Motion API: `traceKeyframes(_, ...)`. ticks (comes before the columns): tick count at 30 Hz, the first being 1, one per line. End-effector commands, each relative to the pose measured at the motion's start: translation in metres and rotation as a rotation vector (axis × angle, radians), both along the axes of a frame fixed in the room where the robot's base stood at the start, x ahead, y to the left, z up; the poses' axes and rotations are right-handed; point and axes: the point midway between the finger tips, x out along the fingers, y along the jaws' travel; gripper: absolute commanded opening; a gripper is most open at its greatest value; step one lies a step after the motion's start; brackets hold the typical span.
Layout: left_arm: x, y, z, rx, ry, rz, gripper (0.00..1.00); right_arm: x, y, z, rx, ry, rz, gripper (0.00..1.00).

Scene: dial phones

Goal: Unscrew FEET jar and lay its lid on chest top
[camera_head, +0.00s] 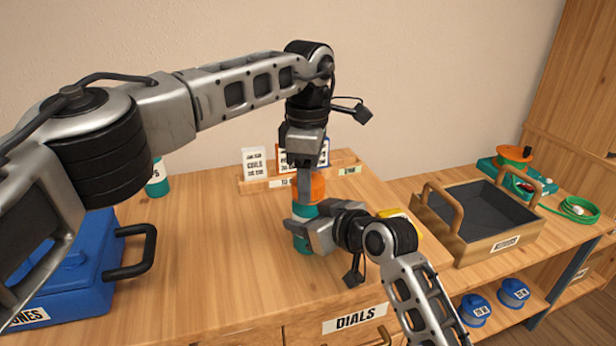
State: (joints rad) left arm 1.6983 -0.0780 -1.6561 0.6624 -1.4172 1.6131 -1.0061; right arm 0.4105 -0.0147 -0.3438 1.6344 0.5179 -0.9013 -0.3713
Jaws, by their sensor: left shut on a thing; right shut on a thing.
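A teal jar (303,244) with an orange lid (317,187) stands upright on the wooden chest top (210,270). Any label on the jar is hidden, so I cannot read its name. My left gripper (305,188) comes down from above and is shut on the orange lid. The lid sits at the jar's mouth; I cannot tell whether it is loose. My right gripper (304,226) reaches in from the lower right and is shut on the jar's body, hiding much of it.
A rack with cards (255,164) stands behind the jar. A blue toolbox (85,265) and a second teal jar (157,180) are at left. A wooden crate (490,245) stands at right. A yellow object (404,222) is partly behind my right arm. The chest top is clear left of the jar.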

Motion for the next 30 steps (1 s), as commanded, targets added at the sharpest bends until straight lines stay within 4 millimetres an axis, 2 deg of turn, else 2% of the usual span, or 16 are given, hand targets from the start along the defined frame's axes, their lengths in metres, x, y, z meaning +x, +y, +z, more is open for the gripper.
traceKeyframes(4,0.000,0.000,0.000,0.000,0.001,-0.002,0.23,0.000,0.000,-0.001,-0.001,0.002,-0.001,0.00)
traceKeyframes(5,0.000,0.000,0.000,0.000,0.001,-0.003,0.53,0.000,0.000,-0.001,-0.001,0.002,-0.001,0.00)
traceKeyframes(7,0.000,0.000,0.000,0.000,0.001,-0.003,0.72,0.000,0.000,-0.001,-0.001,0.002,-0.001,0.00)
traceKeyframes(17,0.000,0.000,0.002,0.000,0.000,-0.004,0.72,0.000,0.000,-0.001,-0.001,0.002,0.000,0.00)
traceKeyframes(27,0.000,-0.001,0.041,0.000,-0.002,-0.005,0.72,0.000,0.000,-0.001,-0.001,0.002,0.000,0.00)
traceKeyframes(30,0.000,0.000,0.049,-0.001,-0.002,0.005,0.69,0.000,0.000,-0.001,-0.001,0.002,0.000,0.00)
